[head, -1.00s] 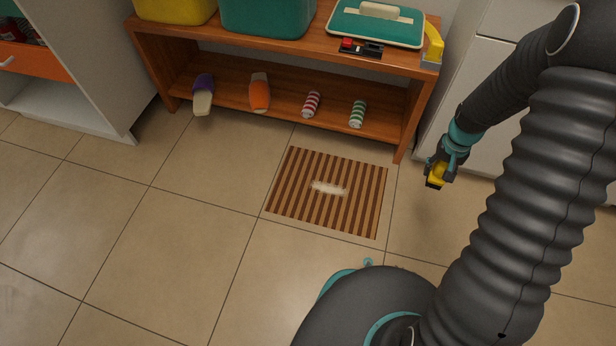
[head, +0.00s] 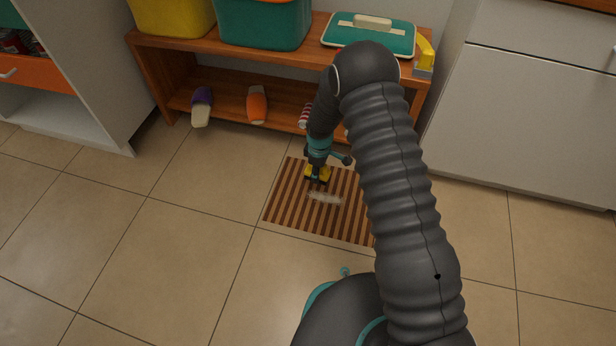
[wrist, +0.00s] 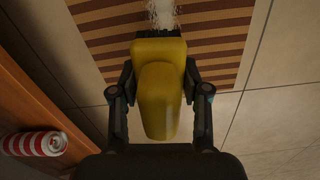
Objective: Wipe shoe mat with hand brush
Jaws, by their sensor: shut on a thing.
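The shoe mat (head: 283,200) is brown with light and dark stripes and lies on the tiled floor. A whitish smear (head: 325,198) lies near its middle and also shows at the top of the wrist view (wrist: 163,14). My gripper (head: 318,168) is over the mat's far part, just behind the smear. It is shut on the yellow hand brush (wrist: 158,88), with a finger on each side of the handle in the wrist view. The brush (head: 316,174) is small and partly hidden in the head view. Whether it touches the mat I cannot tell.
A wooden shelf bench (head: 232,114) stands behind the mat, with slippers (head: 257,104) and a red-white striped can (wrist: 34,143) on its lower board. Bins, a teal case (head: 350,36) and a yellow-grey item (head: 424,55) stand on top. The floor left of the mat is clear.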

